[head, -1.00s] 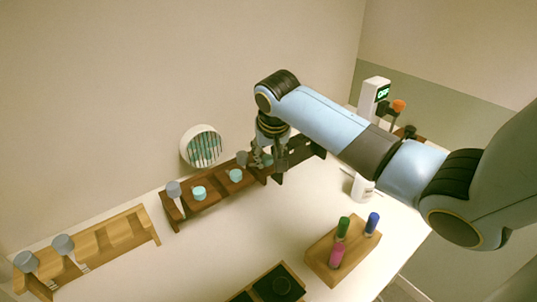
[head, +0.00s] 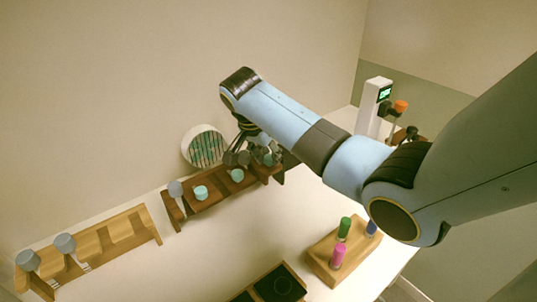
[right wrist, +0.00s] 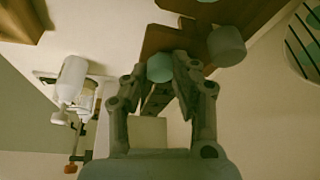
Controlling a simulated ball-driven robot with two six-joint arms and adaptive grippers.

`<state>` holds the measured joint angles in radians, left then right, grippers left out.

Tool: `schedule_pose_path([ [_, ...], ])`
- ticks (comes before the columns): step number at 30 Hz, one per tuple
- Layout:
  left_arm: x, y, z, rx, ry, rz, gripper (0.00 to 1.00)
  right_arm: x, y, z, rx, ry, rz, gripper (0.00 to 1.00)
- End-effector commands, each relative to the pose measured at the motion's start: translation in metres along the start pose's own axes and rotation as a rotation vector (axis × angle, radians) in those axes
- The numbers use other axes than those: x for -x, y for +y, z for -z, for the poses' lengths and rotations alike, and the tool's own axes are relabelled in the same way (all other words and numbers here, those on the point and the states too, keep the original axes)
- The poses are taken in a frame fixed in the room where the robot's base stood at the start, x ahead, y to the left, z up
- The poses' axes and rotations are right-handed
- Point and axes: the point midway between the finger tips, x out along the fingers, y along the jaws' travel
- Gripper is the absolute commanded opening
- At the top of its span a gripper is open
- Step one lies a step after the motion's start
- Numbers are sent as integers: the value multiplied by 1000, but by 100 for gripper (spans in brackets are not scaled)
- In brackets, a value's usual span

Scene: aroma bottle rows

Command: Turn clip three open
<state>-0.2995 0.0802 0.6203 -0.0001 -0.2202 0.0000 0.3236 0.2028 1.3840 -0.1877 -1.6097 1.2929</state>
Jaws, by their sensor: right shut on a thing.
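A dark brown rack (head: 213,203) stands against the back wall. Two teal-capped bottles (head: 201,192) (head: 237,175) sit in it, with a grey clip knob (head: 175,188) at its left end. My right gripper (head: 262,156) is at the rack's right end. In the right wrist view its fingers (right wrist: 168,66) are shut around a teal cap (right wrist: 160,67). A grey clip knob (right wrist: 226,45) stands right beside the fingers. My arm and fingers hide part of this end. My left gripper is not in view.
A light wooden rack (head: 118,229) with grey knobs stands at the left. A wooden block (head: 323,262) with green, blue and pink bottles is at the front right. A dark-topped tray (head: 274,286) is at the front. A white device (head: 373,108) stands at the back right.

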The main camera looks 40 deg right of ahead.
Motion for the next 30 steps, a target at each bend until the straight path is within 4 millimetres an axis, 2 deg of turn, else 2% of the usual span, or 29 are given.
schedule_pose_path([
  [21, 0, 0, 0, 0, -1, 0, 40, 0, 0, -1, -65, -2, -27, 0],
  [22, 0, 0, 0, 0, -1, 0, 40, 0, 0, -1, -65, -2, -27, 30],
  [26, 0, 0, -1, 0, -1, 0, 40, 0, 0, -1, -64, -2, -27, 47],
  [30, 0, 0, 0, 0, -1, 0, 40, 0, 0, 0, -64, -1, -26, 49],
])
